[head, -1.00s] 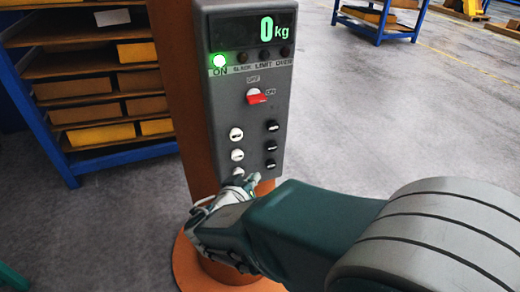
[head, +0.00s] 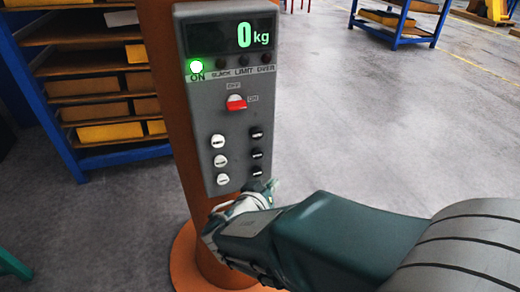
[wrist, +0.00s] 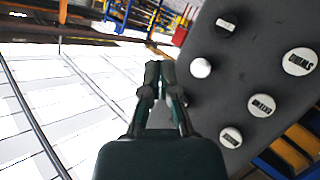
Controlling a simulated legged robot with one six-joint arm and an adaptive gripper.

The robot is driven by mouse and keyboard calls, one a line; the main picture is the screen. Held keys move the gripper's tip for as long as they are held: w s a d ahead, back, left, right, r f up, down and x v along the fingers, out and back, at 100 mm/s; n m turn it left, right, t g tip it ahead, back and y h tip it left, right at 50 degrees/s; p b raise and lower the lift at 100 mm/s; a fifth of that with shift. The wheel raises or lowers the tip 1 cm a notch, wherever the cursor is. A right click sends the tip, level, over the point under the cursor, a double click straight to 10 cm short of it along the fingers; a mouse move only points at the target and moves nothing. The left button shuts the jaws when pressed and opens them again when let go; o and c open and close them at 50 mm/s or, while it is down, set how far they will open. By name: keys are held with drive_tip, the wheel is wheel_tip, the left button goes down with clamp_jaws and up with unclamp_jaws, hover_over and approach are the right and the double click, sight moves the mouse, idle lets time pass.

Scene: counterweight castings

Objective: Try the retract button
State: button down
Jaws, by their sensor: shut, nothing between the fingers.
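The grey control box (head: 210,110) hangs on an orange post. Its lower half carries a left column of white buttons (head: 221,161) and a right column of black buttons (head: 257,154). Their labels are too small to read surely, so I cannot tell which one is retract. My gripper (head: 272,187) is shut and empty at the box's lower right corner, just below the lowest black button (head: 257,171). In the wrist view its closed fingertips (wrist: 162,70) show beside the panel (wrist: 225,80) and its round buttons. Contact with a button cannot be told.
The display (head: 245,37) reads 0 kg, and the green ON lamp (head: 196,67) is lit. A red-handled switch (head: 236,103) sits above the buttons. A blue shelf rack (head: 75,175) with yellow bins stands behind at left. The floor at right is open.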

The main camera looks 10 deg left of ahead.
sight(257, 154)
drive_tip(key=w+a, duration=0.1)
drive_tip(key=w, duration=0.1)
drive_tip(key=w+a, duration=0.1)
drive_tip(key=w, duration=0.1)
drive_tip(key=w+a, duration=0.2)
drive_tip(key=w, duration=0.1)
idle(1.7)
drive_tip(key=shift+a, duration=0.25)
